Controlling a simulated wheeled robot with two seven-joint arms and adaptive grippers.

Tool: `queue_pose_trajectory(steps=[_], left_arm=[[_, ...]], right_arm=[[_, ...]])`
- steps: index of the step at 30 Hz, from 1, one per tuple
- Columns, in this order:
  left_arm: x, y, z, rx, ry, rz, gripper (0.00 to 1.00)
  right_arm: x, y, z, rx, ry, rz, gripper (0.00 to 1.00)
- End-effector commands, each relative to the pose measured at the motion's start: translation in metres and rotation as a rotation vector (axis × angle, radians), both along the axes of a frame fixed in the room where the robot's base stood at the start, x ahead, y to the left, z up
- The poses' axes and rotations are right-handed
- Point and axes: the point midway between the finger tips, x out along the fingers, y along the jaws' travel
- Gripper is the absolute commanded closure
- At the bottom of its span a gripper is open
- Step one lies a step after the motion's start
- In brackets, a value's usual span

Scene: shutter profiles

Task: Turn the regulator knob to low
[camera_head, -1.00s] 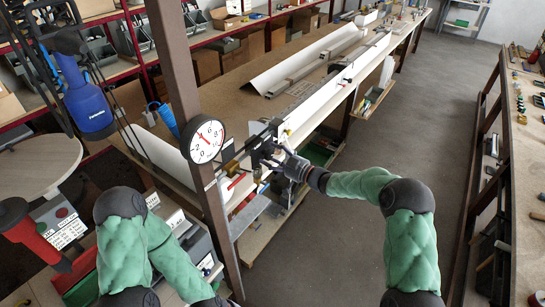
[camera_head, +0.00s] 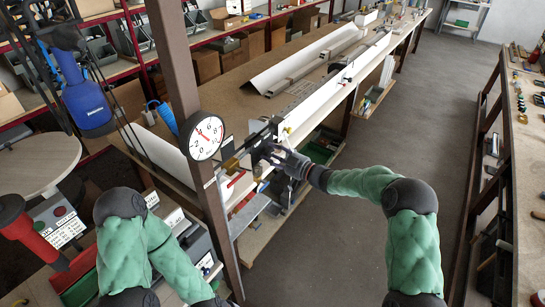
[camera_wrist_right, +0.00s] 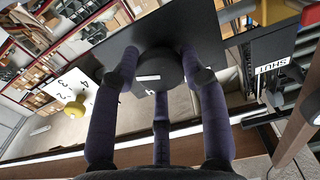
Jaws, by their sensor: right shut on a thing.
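The regulator knob (camera_wrist_right: 160,72) is a round black knob with a white mark, on a dark plate (camera_wrist_right: 195,25) in the right wrist view. My right gripper (camera_wrist_right: 160,85) has its dark fingers around the knob, shut on it. In the head view my right gripper (camera_head: 278,158) reaches the dark fittings at the near end of the long bench and mostly hides the knob. I cannot read the setting under the fingers. My left arm comes in at the lower left; its gripper is out of view.
A round white gauge (camera_head: 202,135) sits on a brown post (camera_head: 183,75) left of my right gripper. In the wrist view, a yellow knob (camera_wrist_right: 75,107) stands by a numbered white scale, and a label reads SHUT (camera_wrist_right: 272,66). The floor aisle (camera_head: 425,140) is clear.

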Motion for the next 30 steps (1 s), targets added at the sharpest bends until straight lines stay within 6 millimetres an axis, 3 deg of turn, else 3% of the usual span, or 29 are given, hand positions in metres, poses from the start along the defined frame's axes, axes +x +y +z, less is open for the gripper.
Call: queue_pose_trajectory(steps=[1, 4, 30], left_arm=[[0.0, 0.0, -0.01, 0.0, 0.0, 0.0, 0.6], [0.0, 0.0, -0.023, 0.0, 0.0, 0.0, 0.6], [0.0, 0.0, -0.135, 0.0, 0.0, 0.0, 0.6]], right_arm=[[-0.001, 0.001, -0.009, -0.018, -0.015, 0.001, 0.89], [-0.001, 0.001, -0.01, -0.061, -0.073, 0.002, 0.89], [0.001, 0.0, -0.012, -0.542, -0.728, 0.002, 0.89]])
